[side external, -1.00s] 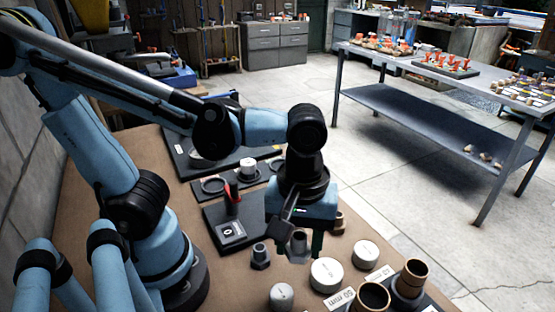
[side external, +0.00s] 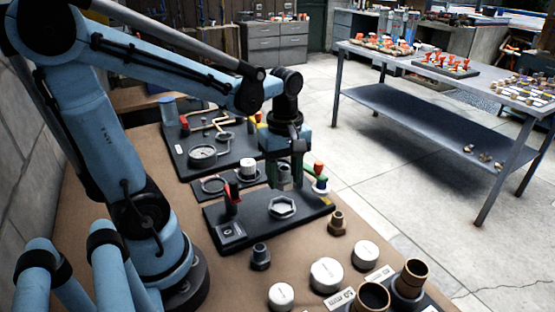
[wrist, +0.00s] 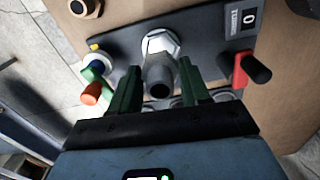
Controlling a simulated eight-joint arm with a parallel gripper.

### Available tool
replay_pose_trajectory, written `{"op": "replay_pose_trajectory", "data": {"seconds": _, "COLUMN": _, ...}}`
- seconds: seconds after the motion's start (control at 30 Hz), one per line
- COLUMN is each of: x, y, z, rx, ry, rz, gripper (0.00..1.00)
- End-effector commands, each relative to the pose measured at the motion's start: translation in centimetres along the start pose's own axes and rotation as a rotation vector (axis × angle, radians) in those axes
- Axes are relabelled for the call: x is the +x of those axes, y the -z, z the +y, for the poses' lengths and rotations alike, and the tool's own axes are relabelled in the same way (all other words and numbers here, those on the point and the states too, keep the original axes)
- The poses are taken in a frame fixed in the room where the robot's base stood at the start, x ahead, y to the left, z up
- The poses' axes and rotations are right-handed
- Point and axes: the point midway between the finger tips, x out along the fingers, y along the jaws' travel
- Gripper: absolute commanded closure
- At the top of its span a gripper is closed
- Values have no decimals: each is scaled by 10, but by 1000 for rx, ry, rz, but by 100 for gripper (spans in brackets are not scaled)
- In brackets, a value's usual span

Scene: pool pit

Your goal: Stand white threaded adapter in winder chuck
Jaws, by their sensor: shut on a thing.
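My gripper (side external: 285,178) is shut on a threaded adapter (wrist: 160,74), which looks grey rather than white. It hangs between the green fingers with an open round end facing the wrist camera. The winder chuck (side external: 283,208) is a pale hexagonal ring on a black base plate. In the side view the adapter is raised above and behind the chuck, apart from it. In the wrist view the chuck (wrist: 162,42) shows just beyond the adapter, which partly hides it.
The base carries a red lever (side external: 232,196) and a counter; a red, green and blue fitting (side external: 319,180) stands at its far end. A second grey fitting (side external: 260,257), a brown fitting (side external: 337,223) and white caps (side external: 328,274) stand nearer. A gauge board (side external: 203,154) lies behind.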

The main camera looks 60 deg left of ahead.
Motion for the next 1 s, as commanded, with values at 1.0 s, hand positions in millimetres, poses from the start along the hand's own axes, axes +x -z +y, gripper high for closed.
{"op": "replay_pose_trajectory", "data": {"seconds": 1.0, "x": 49, "y": 8, "z": -1, "rx": -22, "ry": -1, "rz": 2, "gripper": 84}}
